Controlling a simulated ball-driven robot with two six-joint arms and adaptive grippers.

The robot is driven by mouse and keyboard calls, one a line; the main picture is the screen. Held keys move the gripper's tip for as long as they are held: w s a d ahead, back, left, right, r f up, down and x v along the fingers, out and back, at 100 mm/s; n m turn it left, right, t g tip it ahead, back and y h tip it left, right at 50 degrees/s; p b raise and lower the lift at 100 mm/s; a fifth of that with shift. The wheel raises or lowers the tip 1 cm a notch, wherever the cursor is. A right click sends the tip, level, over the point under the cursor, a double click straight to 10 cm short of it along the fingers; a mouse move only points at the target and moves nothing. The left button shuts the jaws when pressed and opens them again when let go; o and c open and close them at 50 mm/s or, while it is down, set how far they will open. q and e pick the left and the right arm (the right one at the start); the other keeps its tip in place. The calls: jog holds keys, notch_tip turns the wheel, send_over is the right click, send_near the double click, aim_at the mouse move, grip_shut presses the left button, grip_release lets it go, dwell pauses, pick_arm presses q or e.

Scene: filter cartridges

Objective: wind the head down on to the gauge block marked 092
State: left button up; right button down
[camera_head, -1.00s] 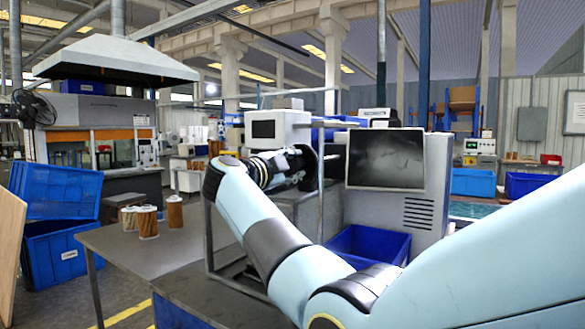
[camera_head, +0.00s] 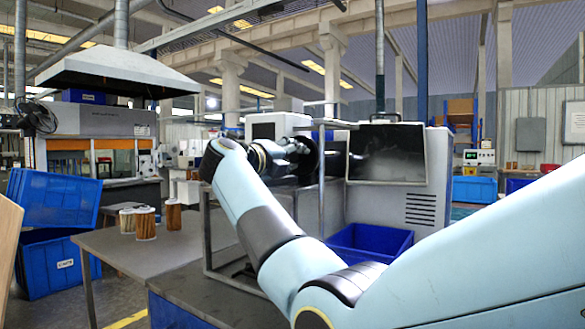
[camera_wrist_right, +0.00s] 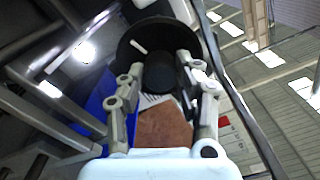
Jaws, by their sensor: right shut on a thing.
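My right gripper (camera_head: 300,150) reaches to the dark round wheel (camera_head: 308,163) at the left of the grey machine (camera_head: 420,200). In the right wrist view the black disc (camera_wrist_right: 128,62) carries a short white mark. The fingers of my right gripper (camera_wrist_right: 164,72) close on the stubby black knob (camera_wrist_right: 165,78) in front of the disc. A brown surface shows between the fingers; I cannot tell what it is. I cannot make out the head or the gauge block marked 092 in either view. My left gripper is not in view.
Cartridges (camera_head: 146,224) stand on the grey bench (camera_head: 120,250) at the left. A blue bin (camera_head: 365,243) sits below the machine's dark screen (camera_head: 386,153). Blue crates (camera_head: 58,262) stand beyond the bench. Posts of a metal frame rise close beside my right gripper.

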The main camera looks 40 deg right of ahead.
jog(key=m+b, duration=0.2)
jog(key=m, duration=0.1)
jog(key=f+m+b, duration=0.1)
jog(key=m+b, duration=0.2)
jog(key=shift+a+m, duration=0.1)
jog(key=shift+m, duration=0.2)
jog(key=m+b, duration=0.3)
jog(key=shift+w+m, duration=0.1)
jog(key=shift+m, duration=0.2)
jog(key=m+b, duration=0.2)
jog(key=shift+m+b, duration=0.3)
jog(key=shift+b, duration=0.05)
jog(key=shift+m+b, duration=0.35)
jog(key=shift+m, duration=0.05)
jog(key=shift+m+b, duration=0.3)
jog(key=shift+m, duration=0.1)
jog(key=shift+m+b, duration=0.45)
jog(key=shift+m, duration=0.15)
jog(key=shift+r+m, duration=0.1)
jog(key=shift+m, duration=0.3)
jog(key=shift+b, duration=0.35)
jog(key=shift+r+m, duration=0.1)
jog(key=shift+m, duration=0.2)
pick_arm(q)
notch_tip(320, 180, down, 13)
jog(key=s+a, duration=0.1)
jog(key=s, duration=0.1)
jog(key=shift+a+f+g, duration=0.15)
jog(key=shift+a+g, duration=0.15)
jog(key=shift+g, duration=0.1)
